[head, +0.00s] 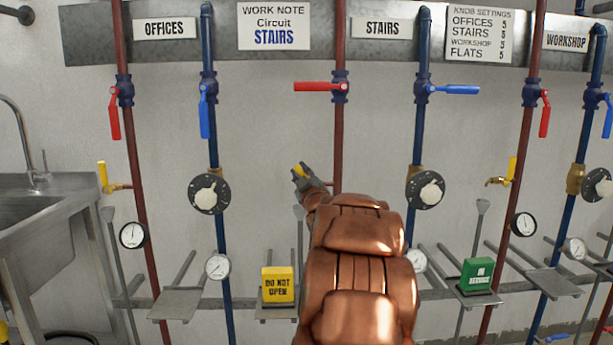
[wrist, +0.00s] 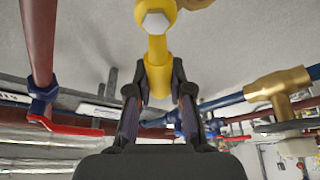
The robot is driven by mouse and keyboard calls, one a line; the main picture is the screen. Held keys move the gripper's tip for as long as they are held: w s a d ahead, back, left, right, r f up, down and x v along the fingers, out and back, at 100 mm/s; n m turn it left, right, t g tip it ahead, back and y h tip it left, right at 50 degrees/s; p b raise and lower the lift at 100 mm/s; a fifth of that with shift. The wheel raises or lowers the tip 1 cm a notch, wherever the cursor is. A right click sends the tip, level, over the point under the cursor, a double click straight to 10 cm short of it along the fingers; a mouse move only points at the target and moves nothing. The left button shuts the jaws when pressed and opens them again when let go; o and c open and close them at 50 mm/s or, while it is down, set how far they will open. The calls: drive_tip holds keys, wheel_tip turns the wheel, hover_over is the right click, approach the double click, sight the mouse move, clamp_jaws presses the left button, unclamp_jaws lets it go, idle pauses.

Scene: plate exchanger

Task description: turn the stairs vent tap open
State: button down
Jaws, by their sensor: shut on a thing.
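The stairs vent tap (head: 299,170) shows in the head view as a small yellow handle left of the red stairs pipe (head: 339,130). In the wrist view its yellow handle (wrist: 157,50) stands between my fingers. My gripper (head: 309,182) is shut on this handle, and it shows close up in the wrist view (wrist: 158,88). My arm hides the tap's body and the lower pipe. The handle looks tilted in the head view; its exact angle is hard to tell.
The red stairs lever (head: 314,87) and blue stairs lever (head: 460,90) lie level. A yellow "do not open" block (head: 278,285) and a green block (head: 477,274) stand on shelves below. The offices vent tap (head: 103,177) and workshop vent tap (head: 512,168) stand upright. A sink (head: 45,225) is left.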

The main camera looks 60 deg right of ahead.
drive_tip(key=f+n+y, duration=0.1)
drive_tip(key=n, duration=0.2)
drive_tip(key=w+a+f+n+y+p, duration=0.1)
drive_tip(key=f+n, duration=0.1)
drive_tip(key=n, duration=0.2)
drive_tip(key=f+n+g+y, duration=0.1)
drive_tip(key=f+n+y, duration=0.1)
drive_tip(key=n, duration=0.2)
drive_tip(key=shift+w+a, duration=0.2)
drive_tip(key=shift+w, duration=0.15)
drive_tip(key=shift+f, duration=0.1)
drive_tip(key=c, duration=1)
unclamp_jaws()
drive_tip(key=v, duration=1.2)
drive_tip(key=shift+r, duration=0.25)
